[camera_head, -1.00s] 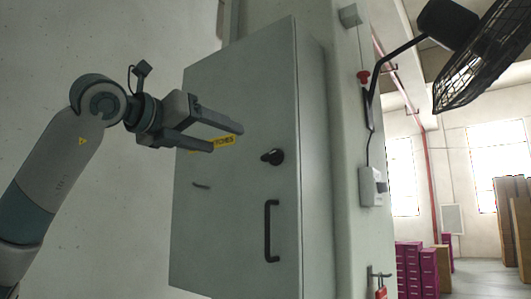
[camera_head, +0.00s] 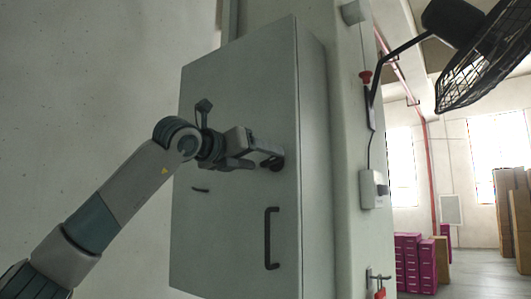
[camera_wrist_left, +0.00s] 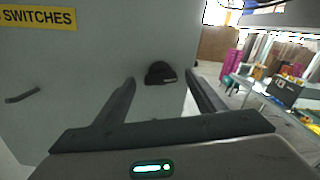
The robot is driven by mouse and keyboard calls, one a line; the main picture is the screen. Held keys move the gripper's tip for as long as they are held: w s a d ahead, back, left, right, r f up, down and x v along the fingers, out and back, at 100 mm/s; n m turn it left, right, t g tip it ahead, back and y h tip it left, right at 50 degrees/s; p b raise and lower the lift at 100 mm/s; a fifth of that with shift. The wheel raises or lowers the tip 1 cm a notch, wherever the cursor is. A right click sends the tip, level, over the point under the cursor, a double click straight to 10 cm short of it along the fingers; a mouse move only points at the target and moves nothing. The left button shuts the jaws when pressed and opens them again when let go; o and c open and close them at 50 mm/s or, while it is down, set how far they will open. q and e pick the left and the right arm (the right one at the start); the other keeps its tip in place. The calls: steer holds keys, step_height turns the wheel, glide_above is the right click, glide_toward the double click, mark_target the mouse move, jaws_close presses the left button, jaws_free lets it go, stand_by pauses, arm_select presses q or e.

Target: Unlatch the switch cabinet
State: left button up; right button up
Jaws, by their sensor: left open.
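The grey switch cabinet (camera_head: 232,240) hangs on the pillar with its door closed. Its black latch knob (camera_head: 277,163) is on the door's right side, partly hidden behind my left gripper. My left gripper (camera_head: 262,160) is open, its fingertips close to the knob. In the left wrist view, the knob (camera_wrist_left: 160,73) sits beyond and between the two fingers of the gripper (camera_wrist_left: 160,90); I cannot tell whether they touch it. A black door handle (camera_head: 268,238) is below the knob. The yellow SWITCHES label (camera_wrist_left: 38,17) shows in the left wrist view. My right gripper is not in view.
A black fan (camera_head: 482,60) is mounted at the upper right. A red button (camera_head: 366,77), a small grey box (camera_head: 374,189) and a red padlock (camera_head: 380,293) are on the pillar. Purple boxes (camera_head: 414,262) stand behind. The wall left of the cabinet is bare.

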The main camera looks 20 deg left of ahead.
mark_target(277, 166)
arm_select(q)
steer(key=shift+p+x, duration=0.3)
steer(key=shift+x, duration=1)
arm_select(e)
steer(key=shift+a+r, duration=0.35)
arm_select(q)
steer(key=c, duration=1.1)
steer(key=shift+o, duration=0.2)
steer(key=m, duration=0.3)
steer(key=shift+b, duration=0.35)
steer(key=o, duration=1.1)
steer(key=shift+c, duration=0.2)
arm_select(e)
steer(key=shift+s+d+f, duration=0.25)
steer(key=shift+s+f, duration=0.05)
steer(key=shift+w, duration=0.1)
